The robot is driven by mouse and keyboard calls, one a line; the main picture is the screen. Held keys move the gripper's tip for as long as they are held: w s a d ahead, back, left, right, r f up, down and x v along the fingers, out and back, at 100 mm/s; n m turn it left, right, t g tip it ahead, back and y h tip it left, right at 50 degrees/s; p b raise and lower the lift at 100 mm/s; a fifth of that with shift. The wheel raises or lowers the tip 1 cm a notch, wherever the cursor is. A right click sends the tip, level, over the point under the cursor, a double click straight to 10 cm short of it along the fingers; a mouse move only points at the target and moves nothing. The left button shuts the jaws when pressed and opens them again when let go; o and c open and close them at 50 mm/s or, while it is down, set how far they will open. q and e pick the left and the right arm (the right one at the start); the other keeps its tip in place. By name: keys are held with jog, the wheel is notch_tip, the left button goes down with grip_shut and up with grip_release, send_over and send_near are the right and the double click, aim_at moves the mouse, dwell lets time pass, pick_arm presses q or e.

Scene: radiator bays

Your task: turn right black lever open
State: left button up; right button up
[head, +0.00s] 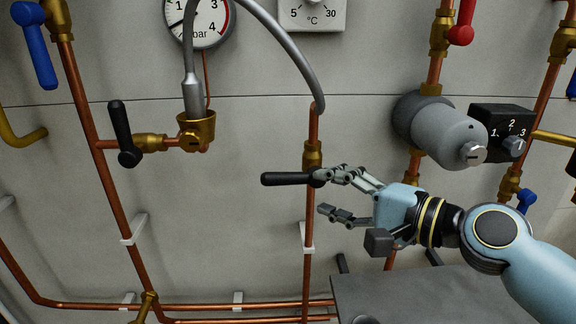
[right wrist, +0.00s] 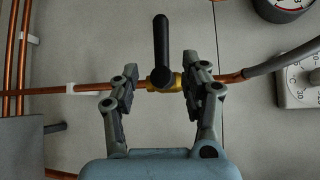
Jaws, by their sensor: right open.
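The right black lever (head: 287,178) sits on a brass valve (head: 312,155) on the vertical copper pipe at the middle of the head view. It points left, crosswise to the pipe. In the right wrist view the lever (right wrist: 161,45) also stands across the pipe. My right gripper (head: 324,194) is open at the lever's hub end. In the right wrist view its fingers (right wrist: 160,88) are spread, one on each side of the hub, with nothing held. Whether a finger touches the valve or lever is unclear. My left gripper is out of view.
A grey hose (head: 285,40) arches down to the pipe's top. A grey cylinder (head: 440,130) and black dial box (head: 502,130) are at the right. A grey surface (head: 430,297) lies below the gripper.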

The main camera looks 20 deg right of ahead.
aim_at(290, 181)
jog(key=x, duration=1)
jog(key=shift+w+a, duration=0.2)
jog(key=shift+a, duration=0.05)
grip_shut()
